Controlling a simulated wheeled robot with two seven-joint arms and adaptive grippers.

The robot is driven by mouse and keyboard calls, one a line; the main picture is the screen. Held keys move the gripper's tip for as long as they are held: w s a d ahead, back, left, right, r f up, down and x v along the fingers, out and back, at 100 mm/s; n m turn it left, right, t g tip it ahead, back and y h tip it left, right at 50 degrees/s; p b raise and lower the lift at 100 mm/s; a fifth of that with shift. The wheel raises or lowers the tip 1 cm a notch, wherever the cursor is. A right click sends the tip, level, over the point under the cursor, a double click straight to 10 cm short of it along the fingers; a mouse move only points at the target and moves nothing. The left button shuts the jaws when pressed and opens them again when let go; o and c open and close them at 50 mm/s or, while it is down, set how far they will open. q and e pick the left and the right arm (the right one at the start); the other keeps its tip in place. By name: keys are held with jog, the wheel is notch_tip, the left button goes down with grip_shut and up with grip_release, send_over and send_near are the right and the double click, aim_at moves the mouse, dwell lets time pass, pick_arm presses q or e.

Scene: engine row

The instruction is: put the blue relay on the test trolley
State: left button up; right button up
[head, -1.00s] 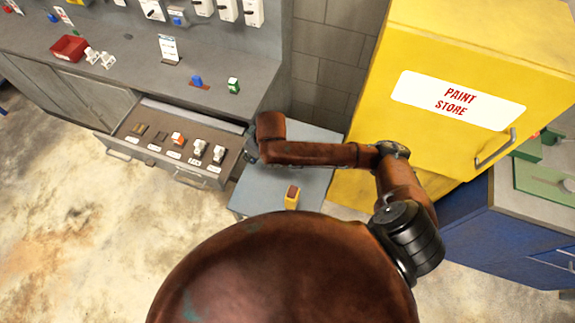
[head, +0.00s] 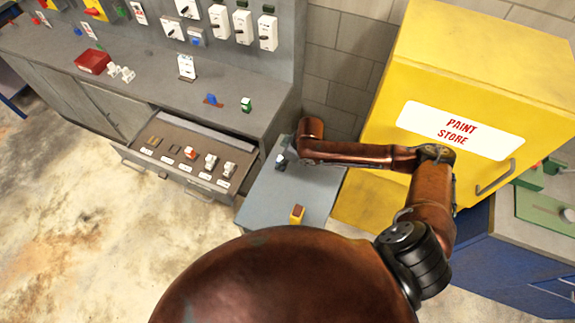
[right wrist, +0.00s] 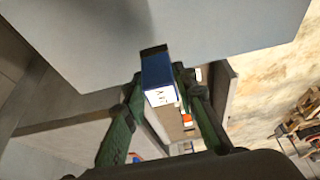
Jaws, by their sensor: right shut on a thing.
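The blue relay (right wrist: 158,72) shows in the right wrist view as a blue block with a white printed label and a dark end. My right gripper (right wrist: 160,88) is shut on it, with green fingers on both sides. The test trolley (head: 270,200) is the small grey-topped stand beside the drawer in the head view; its flat top (right wrist: 220,30) also shows in the right wrist view, behind the relay's dark end. I cannot tell whether the relay touches it. In the head view the right gripper (head: 281,161) is partly visible over the trolley's far left part. My left gripper is out of view.
A yellow block (head: 297,214) with a brown top stands on the trolley's near part. An open drawer (head: 180,165) with several small parts is left of the trolley. The yellow paint store cabinet (head: 480,90) stands to the right. The trolley's middle is clear.

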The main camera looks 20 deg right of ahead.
aim_at(286, 166)
jog(key=shift+d+f, duration=0.75)
jog(key=shift+f, duration=0.1)
jog(key=shift+d+f+p, duration=0.15)
jog(key=shift+f+p, duration=0.05)
jog(key=shift+f, duration=0.75)
jog(key=shift+d+f+p, duration=0.1)
jog(key=shift+f+p, duration=0.05)
jog(key=shift+f, duration=0.75)
jog(key=shift+f, duration=0.15)
jog(key=o, duration=1.2)
jog(key=shift+c, duration=0.2)
jog(key=v, duration=1.2)
jog(key=shift+b, duration=0.35)
